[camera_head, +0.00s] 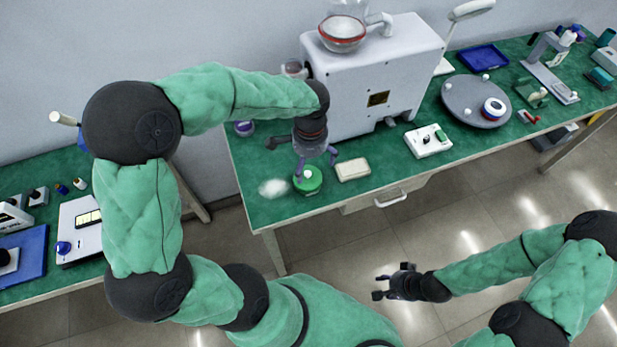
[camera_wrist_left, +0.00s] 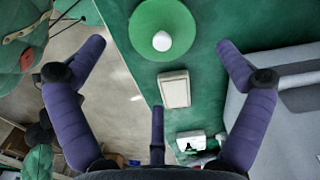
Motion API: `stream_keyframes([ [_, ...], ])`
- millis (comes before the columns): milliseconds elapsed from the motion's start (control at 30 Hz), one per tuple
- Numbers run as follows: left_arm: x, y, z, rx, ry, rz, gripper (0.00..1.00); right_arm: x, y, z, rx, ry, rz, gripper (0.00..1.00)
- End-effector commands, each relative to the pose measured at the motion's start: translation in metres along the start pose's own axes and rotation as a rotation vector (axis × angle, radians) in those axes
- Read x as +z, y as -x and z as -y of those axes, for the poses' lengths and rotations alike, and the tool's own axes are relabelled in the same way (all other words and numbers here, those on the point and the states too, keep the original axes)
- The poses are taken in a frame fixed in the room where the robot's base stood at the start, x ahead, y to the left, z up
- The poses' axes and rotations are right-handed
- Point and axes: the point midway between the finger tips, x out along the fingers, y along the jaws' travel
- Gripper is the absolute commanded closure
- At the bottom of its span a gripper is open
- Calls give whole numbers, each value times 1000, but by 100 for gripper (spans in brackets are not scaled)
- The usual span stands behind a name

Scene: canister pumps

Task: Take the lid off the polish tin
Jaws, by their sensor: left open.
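The round green polish tin (camera_head: 308,180) stands near the front left of the bench, with its green lid on top. In the left wrist view the lid (camera_wrist_left: 145,28) is a green disc with a white knob (camera_wrist_left: 162,41). My left gripper (camera_head: 316,162) is open and points down just above the tin; its purple fingers partly cover the tin in the head view. In the left wrist view the left gripper (camera_wrist_left: 160,45) has its fingers spread wide, with nothing between them. My right gripper (camera_head: 379,287) is empty, its fingers apart, over the floor away from the bench.
A cream block (camera_head: 353,169) lies right of the tin, and a white fluffy wad (camera_head: 272,187) lies left of it. A large grey machine (camera_head: 375,85) stands behind. A white switch box (camera_head: 428,141) is further right. The bench's front edge (camera_head: 300,219) is close.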

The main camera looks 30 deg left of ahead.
Motion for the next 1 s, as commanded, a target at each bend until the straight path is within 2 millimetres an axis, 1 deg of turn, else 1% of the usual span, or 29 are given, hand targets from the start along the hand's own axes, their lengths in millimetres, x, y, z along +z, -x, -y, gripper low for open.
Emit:
stream_keyframes([
  [33,0,-6,0,0,1,-1,0,0,-3,-1,0,0,0,60],
  [167,1,-12,1,0,1,-1,0,0,-5,-2,0,0,0,60],
  [267,2,-22,2,0,2,0,0,-1,-10,-4,0,0,-1,60],
  [400,5,-42,5,0,1,-1,0,-1,-22,-8,0,0,-1,60],
  [533,5,-58,5,0,0,-1,0,-1,-28,-10,0,0,0,60],
  [600,5,-60,5,-1,1,-3,0,-1,-28,-10,0,0,0,60],
  [800,5,-59,5,-1,1,-3,0,-1,-27,-10,0,0,-1,60],
  [867,5,-59,5,-1,1,-3,17,-1,-27,-10,0,0,-1,60],
  [900,5,-59,5,-1,1,-3,28,-1,-27,-10,0,0,-1,60],
  [967,5,-59,5,-1,1,-3,45,-1,-27,-10,0,0,-1,60],
  [1000,5,-60,5,-1,0,-2,51,-1,-27,-10,0,0,-1,60],
])
